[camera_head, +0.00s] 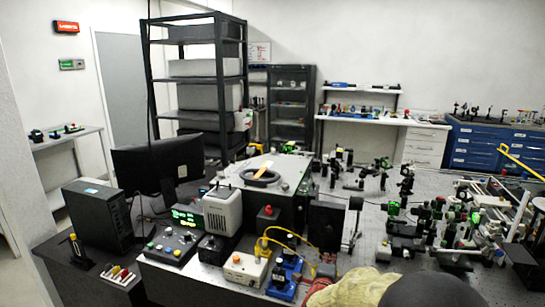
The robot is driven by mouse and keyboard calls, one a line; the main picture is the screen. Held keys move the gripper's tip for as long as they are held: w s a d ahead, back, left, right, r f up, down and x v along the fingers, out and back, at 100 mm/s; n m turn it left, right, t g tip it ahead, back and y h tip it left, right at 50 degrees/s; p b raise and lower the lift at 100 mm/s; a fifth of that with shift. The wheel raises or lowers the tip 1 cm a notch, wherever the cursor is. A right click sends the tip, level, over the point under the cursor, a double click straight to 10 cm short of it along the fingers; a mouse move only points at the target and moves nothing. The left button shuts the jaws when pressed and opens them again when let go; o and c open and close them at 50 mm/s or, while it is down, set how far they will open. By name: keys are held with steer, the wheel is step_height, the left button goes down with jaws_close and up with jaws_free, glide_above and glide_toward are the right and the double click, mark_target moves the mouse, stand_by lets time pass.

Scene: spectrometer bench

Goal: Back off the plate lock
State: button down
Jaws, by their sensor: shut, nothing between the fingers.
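I cannot pick out a plate lock with certainty at this size. A grey box-shaped instrument (283,203) stands on the bench left of centre. On its top lie a black ring (262,178) and a flat tan strip (265,170). A red knob (268,210) sits on a dark box in front of it. My gripper's fingers do not show; only rounded tan and dark shapes, apparently parts of my arm, show at the bottom edge.
A monitor (160,165), a black computer case (97,215) and a control box with buttons (172,246) crowd the left of the bench. A yellow cable (285,238) runs near a blue device (285,277). Optics on posts (440,222) fill the right.

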steer(key=shift+w+a+r+b, duration=0.25)
steer(key=shift+a+b, duration=0.15)
steer(key=shift+b, duration=0.25)
steer(key=shift+w, duration=0.1)
steer(key=shift+w+a+f, duration=0.15)
steer(key=shift+f, duration=0.1)
steer(key=shift+b, duration=0.4)
steer(key=shift+a+f, duration=0.1)
steer(key=shift+f, duration=0.1)
steer(key=shift+r, duration=0.1)
steer(key=shift+a+r, duration=0.15)
steer(key=shift+r, duration=0.15)
steer(key=shift+f+v, duration=0.2)
steer(key=shift+v, duration=0.8)
steer(key=shift+f+v, duration=0.25)
steer(key=shift+v, duration=0.75)
steer(key=shift+f+v, duration=0.2)
steer(key=shift+v, duration=0.8)
